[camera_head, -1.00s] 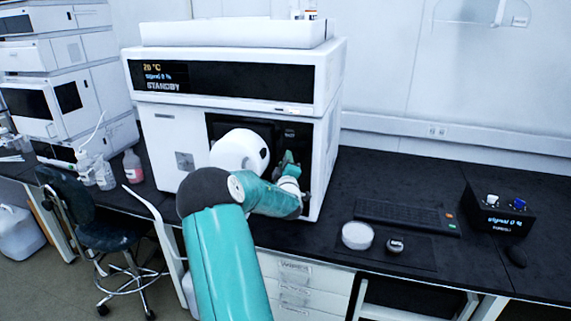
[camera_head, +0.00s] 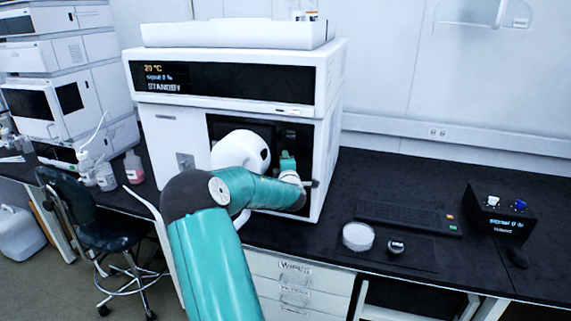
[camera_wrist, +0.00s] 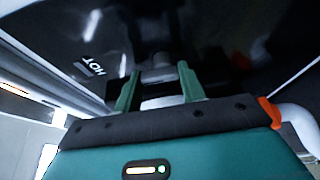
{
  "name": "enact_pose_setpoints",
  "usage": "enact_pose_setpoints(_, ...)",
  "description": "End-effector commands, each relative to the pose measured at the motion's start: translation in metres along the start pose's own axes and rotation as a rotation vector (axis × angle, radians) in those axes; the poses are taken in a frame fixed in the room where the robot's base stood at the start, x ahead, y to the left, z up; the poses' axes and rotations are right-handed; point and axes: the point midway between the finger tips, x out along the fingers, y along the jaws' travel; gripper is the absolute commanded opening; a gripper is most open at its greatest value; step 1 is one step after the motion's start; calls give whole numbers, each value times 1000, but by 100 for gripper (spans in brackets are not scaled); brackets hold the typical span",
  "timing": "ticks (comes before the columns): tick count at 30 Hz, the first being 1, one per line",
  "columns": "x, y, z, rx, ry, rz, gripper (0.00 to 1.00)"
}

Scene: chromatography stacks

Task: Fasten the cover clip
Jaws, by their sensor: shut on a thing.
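The white instrument (camera_head: 325,150) has a dark recess (camera_head: 225,128) in its front, and my gripper (camera_head: 288,158) reaches into its right part. In the wrist view, the two green fingers of my gripper (camera_wrist: 157,88) stand either side of a small grey round part (camera_wrist: 158,76) and are shut on it. The part lies against a dark glossy surface (camera_wrist: 210,40) marked HOT. I cannot tell whether this part is the cover clip. No separate clip or cover edge can be made out; my arm and gripper hide much of the recess.
A keyboard (camera_head: 400,216), a white dish (camera_head: 357,237), a small round dark-and-white item (camera_head: 396,246) and a black control box (camera_head: 500,215) lie on the dark bench (camera_head: 345,185) at right. A chair (camera_head: 105,222) and bottles (camera_head: 132,167) are at left.

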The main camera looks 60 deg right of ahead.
Motion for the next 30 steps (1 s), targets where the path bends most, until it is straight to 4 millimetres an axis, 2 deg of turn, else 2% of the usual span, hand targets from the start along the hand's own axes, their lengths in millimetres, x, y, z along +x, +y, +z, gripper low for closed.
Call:
enact_pose_setpoints(7,0,0,1,-2,-1,1,17)
enact_pose_setpoints(8,0,0,1,-2,0,1,42)
enact_pose_setpoints(11,0,0,0,-2,0,1,62)
enact_pose_setpoints(23,-6,1,0,1,0,1,62)
enact_pose_setpoints(26,-18,1,0,2,0,1,62)
enact_pose_setpoints(30,-46,1,0,3,0,1,62)
